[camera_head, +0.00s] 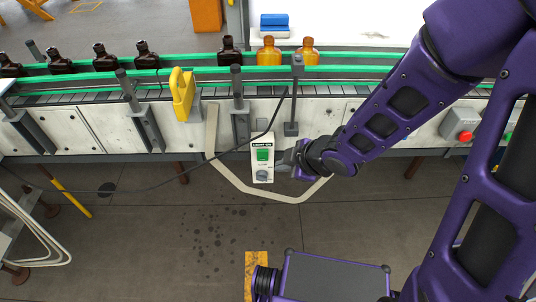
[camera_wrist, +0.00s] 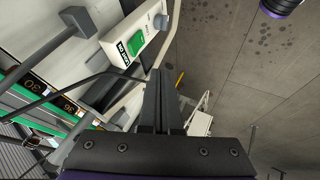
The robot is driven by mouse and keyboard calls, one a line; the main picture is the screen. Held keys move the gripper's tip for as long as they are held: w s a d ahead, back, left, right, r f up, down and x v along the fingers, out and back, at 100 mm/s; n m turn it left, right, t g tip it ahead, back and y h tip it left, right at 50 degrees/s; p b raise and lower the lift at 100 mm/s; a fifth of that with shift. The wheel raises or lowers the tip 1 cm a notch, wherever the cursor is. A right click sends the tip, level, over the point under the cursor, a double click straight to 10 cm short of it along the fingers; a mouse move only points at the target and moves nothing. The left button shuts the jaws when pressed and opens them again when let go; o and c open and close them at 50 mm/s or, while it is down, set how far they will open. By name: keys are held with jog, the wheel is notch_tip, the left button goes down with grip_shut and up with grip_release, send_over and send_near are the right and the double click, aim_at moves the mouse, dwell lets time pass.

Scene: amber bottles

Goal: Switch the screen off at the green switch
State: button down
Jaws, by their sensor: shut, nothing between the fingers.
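The green switch (camera_head: 263,154) is on a pale control box (camera_head: 270,177) below the front of the conveyor, under a label that reads LIGHT ON. A grey round knob (camera_head: 262,175) sits below it. My gripper (camera_head: 283,163) is just right of the box in the head view; whether it touches the box is unclear. In the wrist view the green switch (camera_wrist: 136,44) is up and left of the gripper fingers (camera_wrist: 160,78), which are shut together and empty. I cannot pick out a screen for certain; a bright white surface (camera_head: 350,32) lies behind the conveyor.
Dark bottles (camera_head: 104,60) and two amber bottles (camera_head: 269,52) stand on the green-railed conveyor. A black cable (camera_head: 190,178) runs to the box area and a beige bent bar (camera_head: 228,178) passes below it. A red button (camera_head: 465,136) is at right. Floor in front is mostly clear.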

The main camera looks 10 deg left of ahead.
aim_at(259, 154)
jog(key=shift+w+a+f+b, duration=0.6)
jog(key=shift+w+a+f, duration=0.35)
jog(key=shift+w+f, duration=0.3)
jog(key=shift+w+a+f+b, duration=0.65)
jog(key=shift+w+a+f, duration=0.35)
jog(key=shift+w+f, duration=0.3)
jog(key=shift+w+a+f+b, duration=0.6)
jog(key=shift+w+a+f, duration=0.45)
jog(key=shift+w, duration=0.35)
jog(key=shift+d, duration=0.1)
jog(key=shift+w, duration=0.25)
jog(key=shift+r, duration=0.15)
jog(key=shift+r+p, duration=0.75)
jog(key=shift+p, duration=0.1)
jog(key=shift+s, duration=0.1)
